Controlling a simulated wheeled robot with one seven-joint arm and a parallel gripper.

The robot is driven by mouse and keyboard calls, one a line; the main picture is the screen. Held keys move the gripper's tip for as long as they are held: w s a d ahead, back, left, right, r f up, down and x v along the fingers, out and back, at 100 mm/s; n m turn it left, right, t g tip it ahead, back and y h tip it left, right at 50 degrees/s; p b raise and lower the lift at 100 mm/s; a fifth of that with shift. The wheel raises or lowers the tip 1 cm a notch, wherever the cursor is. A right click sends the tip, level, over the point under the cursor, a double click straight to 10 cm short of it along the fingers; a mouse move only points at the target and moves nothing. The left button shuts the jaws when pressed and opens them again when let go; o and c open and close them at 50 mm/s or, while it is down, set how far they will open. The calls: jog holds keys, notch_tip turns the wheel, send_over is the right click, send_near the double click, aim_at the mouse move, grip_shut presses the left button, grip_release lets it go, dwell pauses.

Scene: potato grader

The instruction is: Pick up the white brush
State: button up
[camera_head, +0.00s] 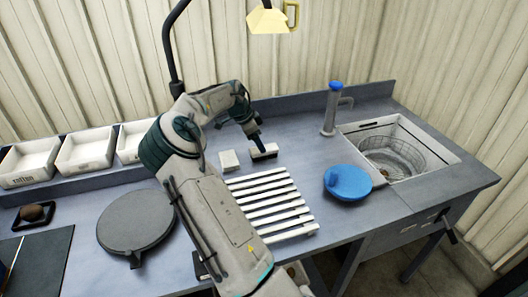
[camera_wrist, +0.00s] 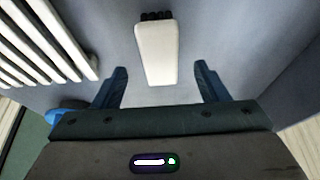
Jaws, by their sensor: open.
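The white brush (camera_head: 265,153) lies on the grey bench behind the slatted rack, with a pale face and a dark part. In the wrist view the brush (camera_wrist: 157,52) shows a long white body with dark bristles at its far end. My gripper (camera_wrist: 160,75) is open, its blue fingers spread to either side of the brush's near end. Neither finger appears to touch it.
The white slatted rack (camera_head: 275,208) is in front. A blue round object (camera_head: 348,183), a blue-topped grey cylinder (camera_head: 331,110) and a sink with a wire basket (camera_head: 392,150) are right. White bins (camera_head: 86,151) stand left.

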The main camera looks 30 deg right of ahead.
jog(key=shift+s+d+f+p, duration=0.2)
jog(key=shift+d+f+p, duration=0.15)
jog(key=shift+f, duration=0.15)
jog(key=p+x, duration=0.1)
jog(key=x, duration=0.2)
jog(key=shift+d+f, duration=0.2)
jog(key=shift+d, duration=0.05)
jog(key=shift+d+f, duration=0.1)
jog(key=shift+f, duration=0.25)
jog(key=shift+f, duration=0.25)
jog(key=c, duration=1.1)
jog(key=shift+r, duration=0.15)
